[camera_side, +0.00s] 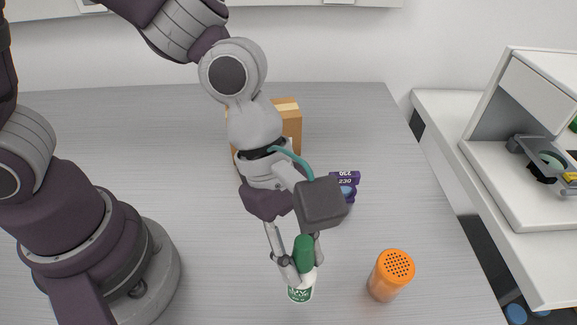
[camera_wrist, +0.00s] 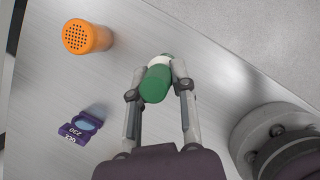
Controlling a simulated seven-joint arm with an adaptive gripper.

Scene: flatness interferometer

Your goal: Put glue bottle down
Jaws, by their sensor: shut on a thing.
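The glue bottle (camera_side: 304,254) has a green cap and a white body with a green label at its lower end. My gripper (camera_side: 297,277) is shut on it near the front of the table in the side view. In the wrist view, the green cap of the bottle (camera_wrist: 156,84) points toward the camera, between the two fingertips of my gripper (camera_wrist: 160,70). The bottle looks about upright. I cannot tell whether its base touches the table.
An orange shaker (camera_side: 391,275) with a holed top stands right of the bottle on the grey table (camera_side: 150,130). A purple holder marked 230 (camera_side: 346,181) and a cardboard box (camera_side: 288,116) are behind. A white instrument (camera_side: 520,190) stands at right.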

